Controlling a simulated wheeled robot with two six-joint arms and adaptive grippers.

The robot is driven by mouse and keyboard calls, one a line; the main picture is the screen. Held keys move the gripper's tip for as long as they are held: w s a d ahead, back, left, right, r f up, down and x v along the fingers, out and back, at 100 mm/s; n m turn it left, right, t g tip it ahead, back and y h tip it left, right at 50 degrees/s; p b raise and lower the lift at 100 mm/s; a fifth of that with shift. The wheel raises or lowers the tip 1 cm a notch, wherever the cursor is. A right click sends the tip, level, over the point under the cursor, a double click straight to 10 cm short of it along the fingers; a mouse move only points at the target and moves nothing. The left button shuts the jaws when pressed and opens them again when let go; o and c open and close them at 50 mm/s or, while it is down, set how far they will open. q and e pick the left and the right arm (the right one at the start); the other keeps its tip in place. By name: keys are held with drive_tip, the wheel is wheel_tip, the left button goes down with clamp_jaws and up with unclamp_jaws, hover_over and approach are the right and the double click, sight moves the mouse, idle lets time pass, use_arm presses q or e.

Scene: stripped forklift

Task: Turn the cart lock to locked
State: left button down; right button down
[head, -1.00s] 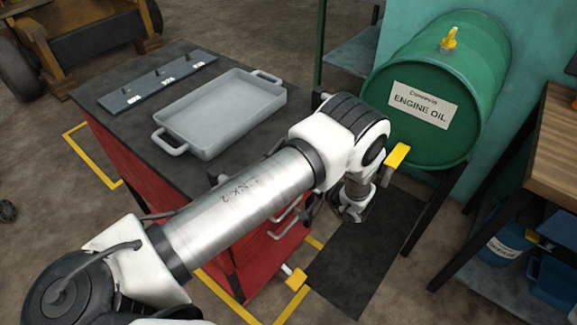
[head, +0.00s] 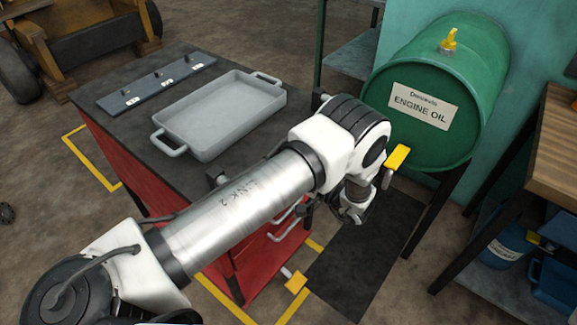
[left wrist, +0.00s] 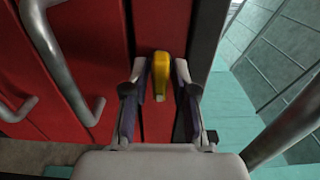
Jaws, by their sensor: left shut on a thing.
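The red tool cart (head: 150,185) stands left of centre with its dark top and red drawer front. My left arm crosses in front of it, and my left gripper (head: 353,213) hangs low beside the cart's right side. In the left wrist view, the yellow cart lock handle (left wrist: 161,72) stands upright on the red front, between the two fingers of my left gripper (left wrist: 160,78), which is shut on it. The lock handle is hidden in the head view. My right gripper is not in view.
A grey tray (head: 215,115) and a dark strip with labels (head: 160,83) lie on the cart top. A green engine oil drum (head: 440,85) with a yellow tap (head: 397,157) is close right of my wrist. A wooden bench (head: 555,140) stands far right.

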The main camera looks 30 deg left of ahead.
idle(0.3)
use_arm(q)
drive_tip(key=c, duration=1.2)
unclamp_jaws()
drive_tip(key=shift+o, duration=0.2)
drive_tip(key=d, duration=0.7)
drive_tip(key=shift+s, duration=0.2)
drive_tip(key=shift+d+f, duration=0.1)
drive_tip(key=shift+d, duration=0.15)
